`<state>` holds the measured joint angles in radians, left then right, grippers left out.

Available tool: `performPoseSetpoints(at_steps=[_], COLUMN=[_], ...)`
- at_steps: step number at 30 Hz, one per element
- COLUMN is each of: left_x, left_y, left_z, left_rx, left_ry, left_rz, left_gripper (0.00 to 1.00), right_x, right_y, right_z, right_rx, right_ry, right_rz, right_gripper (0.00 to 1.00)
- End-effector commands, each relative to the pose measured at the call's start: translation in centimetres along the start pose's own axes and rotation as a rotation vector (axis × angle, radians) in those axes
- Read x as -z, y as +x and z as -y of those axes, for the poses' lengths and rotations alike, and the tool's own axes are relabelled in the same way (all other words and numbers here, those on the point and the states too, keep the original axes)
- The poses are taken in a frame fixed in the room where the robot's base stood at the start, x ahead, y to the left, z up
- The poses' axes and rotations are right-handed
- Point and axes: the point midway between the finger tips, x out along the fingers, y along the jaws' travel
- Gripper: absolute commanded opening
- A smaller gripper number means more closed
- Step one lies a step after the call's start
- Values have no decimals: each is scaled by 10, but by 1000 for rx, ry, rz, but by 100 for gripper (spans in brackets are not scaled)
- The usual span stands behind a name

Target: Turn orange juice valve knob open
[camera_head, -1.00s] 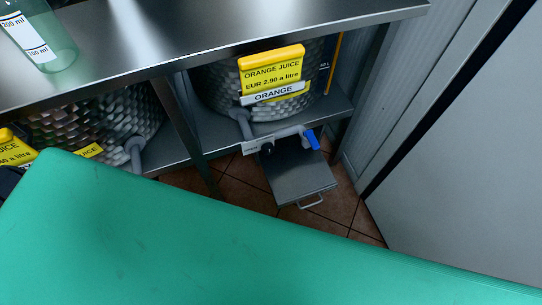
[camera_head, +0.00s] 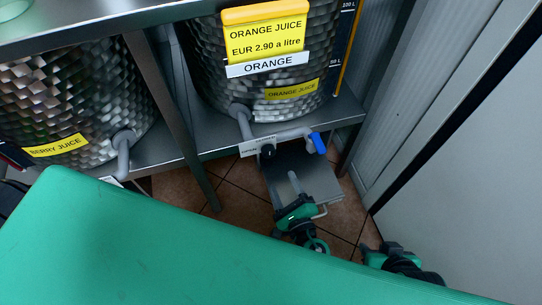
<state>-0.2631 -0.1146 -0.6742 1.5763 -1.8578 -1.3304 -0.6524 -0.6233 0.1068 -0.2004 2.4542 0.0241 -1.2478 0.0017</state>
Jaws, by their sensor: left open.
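The orange juice drum (camera_head: 205,75) is a dimpled metal drum with a yellow price sign reading ORANGE JUICE. A grey pipe (camera_head: 243,122) runs from its base to a black valve knob (camera_head: 267,151). A white label (camera_head: 252,146) with OPEN and CLOSED wording is at the knob. A spout with a blue handle (camera_head: 319,143) is to the right. My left gripper (camera_head: 282,183) is open below the knob in the picture, its fingers pointing up, with nothing seen between them. My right gripper (camera_head: 385,248) is low at the right, partly hidden by my green body; its jaws are unclear.
A grey metal tray or stool top (camera_head: 315,178) with a handle is beneath the spout, behind my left gripper. The berry juice drum (camera_head: 60,90) is at the left past a metal post (camera_head: 172,120). A grey wall panel (camera_head: 470,170) bounds the right. Tiled floor shows below.

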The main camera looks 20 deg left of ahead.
Motion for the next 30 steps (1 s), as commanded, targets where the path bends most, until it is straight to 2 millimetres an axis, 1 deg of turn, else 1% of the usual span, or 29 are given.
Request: performPoseSetpoints(at_steps=[1,3,9,12,15,21,28,29,30], left_x=[0,0,0,0,0,0,0,0,0], left_y=[12,27,69,85,97,107,107,107,107], left_z=[0,0,0,0,0,-1,-1,-1,-1], left_rx=[1,1,0,0,0,-1,-1,-1,-1], left_ry=[0,0,0,0,0,1,1,1,0], left_rz=[4,2,1,1,-1,-1,-2,-2,-2], left_gripper=[60,60,60,60,60,60,60,56,48], right_x=[0,0,1,2,3,4,4,4,3], right_y=[1,1,3,3,4,4,4,4,4], right_z=[0,1,2,3,4,4,4,4,4], right_rx=[1,2,6,7,9,11,11,11,11], right_ry=[0,-1,-2,-2,-2,-3,-3,-3,-3], right_rz=[-2,-5,-16,-22,-29,-32,-32,-32,-32], right_gripper=[36,36,36,36,36,36,36,36,36])
